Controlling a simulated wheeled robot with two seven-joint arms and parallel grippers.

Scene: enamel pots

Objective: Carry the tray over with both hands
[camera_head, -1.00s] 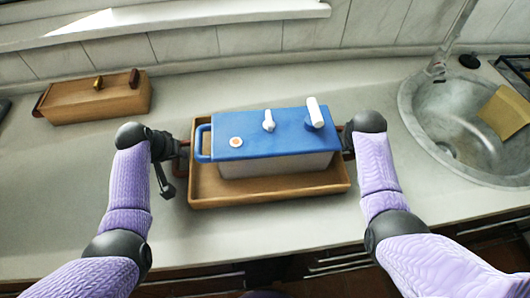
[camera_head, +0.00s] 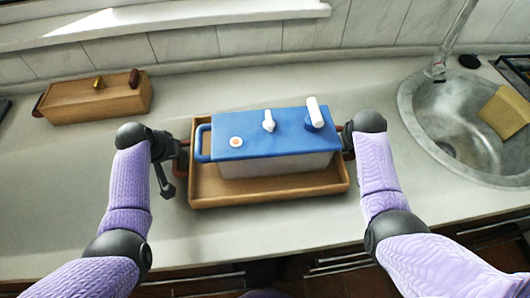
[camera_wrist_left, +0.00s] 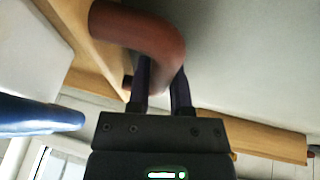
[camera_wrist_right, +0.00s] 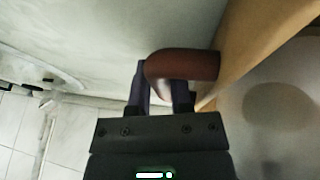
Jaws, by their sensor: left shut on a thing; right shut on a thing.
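The wooden tray (camera_head: 270,193) is in the middle of the head view, over the counter. A boxy pot with a blue lid (camera_head: 262,145) and pale sides stands in it, with two white knobs and an orange-and-white round mark on top. My left gripper (camera_head: 178,154) is shut on the red-brown handle (camera_wrist_left: 145,35) at the tray's left end. My right gripper (camera_head: 347,146) is shut on the matching handle (camera_wrist_right: 195,65) at the right end. The tray looks about level. I cannot tell surely whether its underside is clear of the counter.
A wooden box (camera_head: 95,100) with red-brown ends stands at the back left. A round sink (camera_head: 410,105) with a tap and a tan sponge or cloth (camera_head: 503,112) is on the right. Counter between box and tray is clear; the tiled wall is behind.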

